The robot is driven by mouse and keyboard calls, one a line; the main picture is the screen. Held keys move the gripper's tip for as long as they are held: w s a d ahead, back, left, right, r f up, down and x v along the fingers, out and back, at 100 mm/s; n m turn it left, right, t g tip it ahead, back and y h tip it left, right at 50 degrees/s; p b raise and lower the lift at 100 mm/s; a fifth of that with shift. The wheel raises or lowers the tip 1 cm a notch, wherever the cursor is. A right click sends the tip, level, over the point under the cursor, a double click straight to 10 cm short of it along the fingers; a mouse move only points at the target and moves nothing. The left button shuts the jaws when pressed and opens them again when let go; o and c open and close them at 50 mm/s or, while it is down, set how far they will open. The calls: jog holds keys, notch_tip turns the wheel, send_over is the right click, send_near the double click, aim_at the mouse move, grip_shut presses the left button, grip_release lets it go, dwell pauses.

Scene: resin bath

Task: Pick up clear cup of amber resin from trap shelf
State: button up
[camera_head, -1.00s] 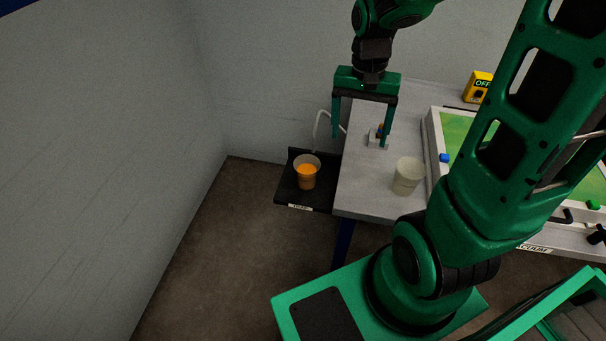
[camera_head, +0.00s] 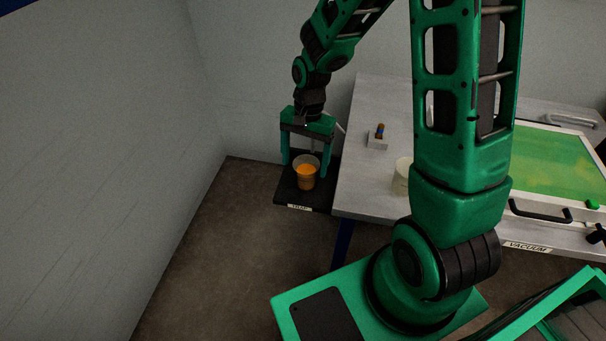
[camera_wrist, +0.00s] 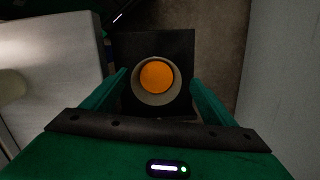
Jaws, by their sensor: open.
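The clear cup of amber resin (camera_head: 306,177) stands upright on the black trap shelf (camera_head: 293,197), which carries a "TRAP" label on its front edge. In the wrist view the cup's orange resin (camera_wrist: 157,77) shows from above, inside a pale rim, on the dark shelf (camera_wrist: 180,42). My gripper (camera_head: 304,168) is open above the shelf, its green fingers on the left and right of the cup in the head view. In the wrist view the fingers (camera_wrist: 159,82) also lie on either side of the cup, with gaps between. I cannot tell the exact finger height.
A grey table (camera_head: 365,185) adjoins the shelf on the right. It holds a pale cup (camera_head: 402,177), partly hidden by my arm, a small holder with an amber piece (camera_head: 378,137), and a green-topped vacuum chamber (camera_head: 550,165). A grey wall (camera_head: 110,150) stands to the left.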

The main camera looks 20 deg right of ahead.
jog(key=shift+s+f, duration=0.2)
jog(key=shift+f, duration=1.1)
jog(key=shift+s+f, duration=0.15)
jog(key=shift+f, duration=1.15)
jog(key=c, duration=1.1)
